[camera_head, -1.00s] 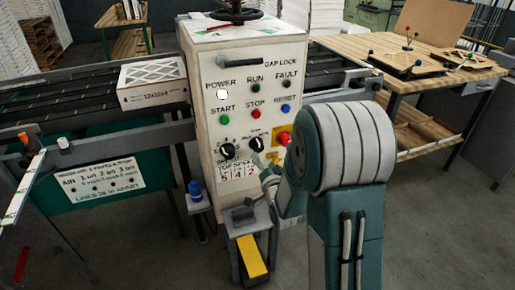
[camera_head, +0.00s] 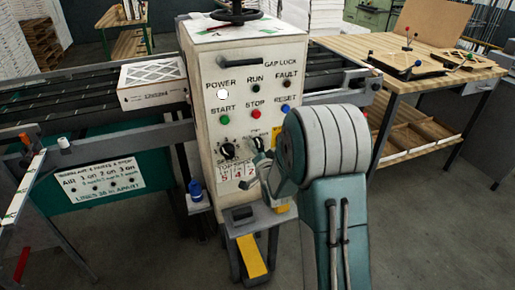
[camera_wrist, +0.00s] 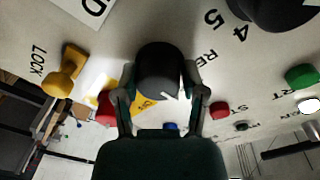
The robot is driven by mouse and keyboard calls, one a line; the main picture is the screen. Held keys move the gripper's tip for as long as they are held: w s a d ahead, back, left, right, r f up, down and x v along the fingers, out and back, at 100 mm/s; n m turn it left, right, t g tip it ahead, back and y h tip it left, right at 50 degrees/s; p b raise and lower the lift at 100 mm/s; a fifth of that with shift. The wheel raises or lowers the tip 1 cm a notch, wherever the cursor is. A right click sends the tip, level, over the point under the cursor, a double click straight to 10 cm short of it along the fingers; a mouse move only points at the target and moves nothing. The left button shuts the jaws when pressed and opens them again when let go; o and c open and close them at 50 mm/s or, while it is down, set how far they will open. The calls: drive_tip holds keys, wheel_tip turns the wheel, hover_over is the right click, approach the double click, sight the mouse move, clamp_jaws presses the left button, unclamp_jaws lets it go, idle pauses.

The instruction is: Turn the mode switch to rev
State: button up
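The mode switch is a black round knob on the front of the pale control cabinet, at the right of two knobs in the head view (camera_head: 258,143). In the wrist view the knob (camera_wrist: 158,70) sits between my gripper's two fingers, with a white pointer mark on its lower right edge. Letters reading "RE" lie to its right there. My gripper (camera_wrist: 160,88) is open around the knob; I cannot tell whether the fingers touch it. In the head view my gripper (camera_head: 262,163) reaches up to the knob, and my arm hides part of the panel's right side.
Another black knob (camera_head: 227,151) with a numbered scale is left of the switch. A red button (camera_wrist: 105,108) on yellow and a yellow lock handle (camera_wrist: 64,78) are close by. Start (camera_head: 224,118), stop (camera_head: 255,115) and reset (camera_head: 286,109) buttons are above. A boxed filter (camera_head: 150,88) lies on the conveyor.

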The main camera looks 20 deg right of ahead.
drive_tip(key=shift+n, duration=0.3)
drive_tip(key=n, duration=0.4)
drive_tip(key=shift+w+n, duration=0.1)
drive_tip(key=shift+n, duration=0.2)
drive_tip(key=shift+d+n+t+y, duration=0.1)
drive_tip(key=shift+n+t+y, duration=0.25)
drive_tip(key=shift+n, duration=1.65)
drive_tip(key=o, duration=1.1)
drive_tip(key=shift+w, duration=0.15)
drive_tip(key=shift+o, duration=0.2)
drive_tip(key=shift+f, duration=0.1)
